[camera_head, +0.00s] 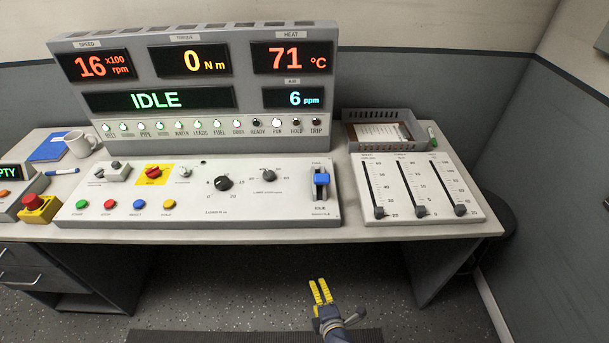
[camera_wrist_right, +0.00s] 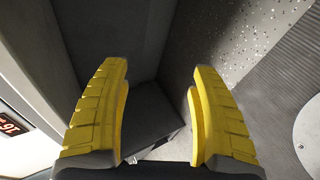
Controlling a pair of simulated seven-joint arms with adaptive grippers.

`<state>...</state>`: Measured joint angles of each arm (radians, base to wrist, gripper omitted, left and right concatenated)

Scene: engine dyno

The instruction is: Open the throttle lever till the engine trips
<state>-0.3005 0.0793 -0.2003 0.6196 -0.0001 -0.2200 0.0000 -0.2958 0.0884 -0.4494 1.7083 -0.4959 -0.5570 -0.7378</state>
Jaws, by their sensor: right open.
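The throttle lever (camera_head: 321,180) has a blue grip and stands in a short upright slot at the right end of the white console (camera_head: 120,207). The display above it (camera_head: 158,100) reads IDLE, with speed 16 x100 rpm, torque 0 N m and heat 71 °C. The TRIP lamp (camera_head: 316,125) at the right end of the lamp row looks dark. My right gripper (camera_head: 320,291) has yellow fingers and is below and in front of the desk edge, well apart from the lever. In the right wrist view its fingers (camera_wrist_right: 160,110) are spread and empty. My left gripper is out of view.
A panel with three black sliders (camera_head: 462,210) lies right of the console. A grey tray (camera_head: 385,117) stands behind it. A mug (camera_head: 82,143) and a red emergency button (camera_head: 33,202) are at the left. Free floor lies below the desk.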

